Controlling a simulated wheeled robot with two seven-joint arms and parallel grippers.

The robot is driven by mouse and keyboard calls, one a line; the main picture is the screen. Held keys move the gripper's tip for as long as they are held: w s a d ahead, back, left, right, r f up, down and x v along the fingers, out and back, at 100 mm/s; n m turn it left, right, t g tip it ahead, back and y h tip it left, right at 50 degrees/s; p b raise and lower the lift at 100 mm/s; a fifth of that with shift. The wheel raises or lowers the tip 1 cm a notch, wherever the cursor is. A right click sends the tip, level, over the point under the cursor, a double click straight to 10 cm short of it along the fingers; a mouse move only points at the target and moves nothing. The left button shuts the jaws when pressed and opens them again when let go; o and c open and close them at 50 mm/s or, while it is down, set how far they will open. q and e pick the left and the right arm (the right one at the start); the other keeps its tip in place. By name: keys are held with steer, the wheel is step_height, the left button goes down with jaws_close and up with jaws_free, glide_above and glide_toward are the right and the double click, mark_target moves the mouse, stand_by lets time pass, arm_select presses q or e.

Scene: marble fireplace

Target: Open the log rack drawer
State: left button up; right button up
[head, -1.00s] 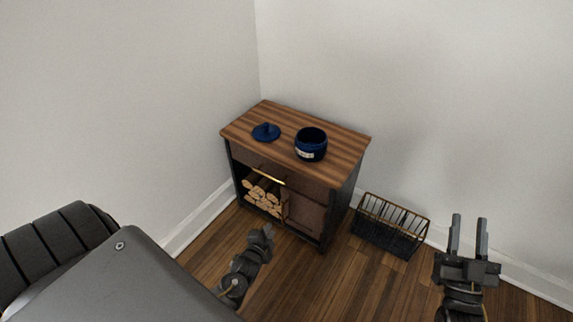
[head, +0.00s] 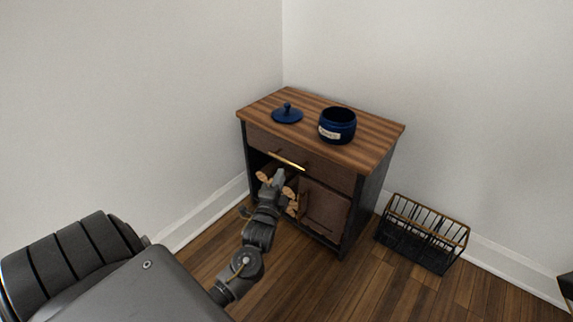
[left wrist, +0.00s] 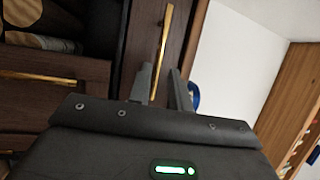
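The log rack (head: 366,150) is a wooden cabinet with dark sides. Its top drawer (head: 325,170) looks shut and has a gold bar handle (head: 287,160). My left gripper (head: 278,176) is just below and in front of the handle in the head view. In the left wrist view my left gripper (left wrist: 161,74) has its two fingers apart, empty. The drawer handle (left wrist: 164,38) lines up with the gap between them, mostly beyond the tips. I cannot tell whether they touch it. My right gripper is not clearly in view.
A blue pot (head: 337,127) and its blue lid (head: 287,114) stand on the cabinet top. Logs (head: 265,176) fill the lower left opening, beside a closed lower door (head: 323,209). A black wire basket (head: 420,236) stands right of the cabinet. Walls rise behind.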

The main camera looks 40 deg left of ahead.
mark_target(286, 161)
arm_select(q)
steer(key=b+x, duration=0.3)
steer(key=x, duration=0.5)
jaws_close()
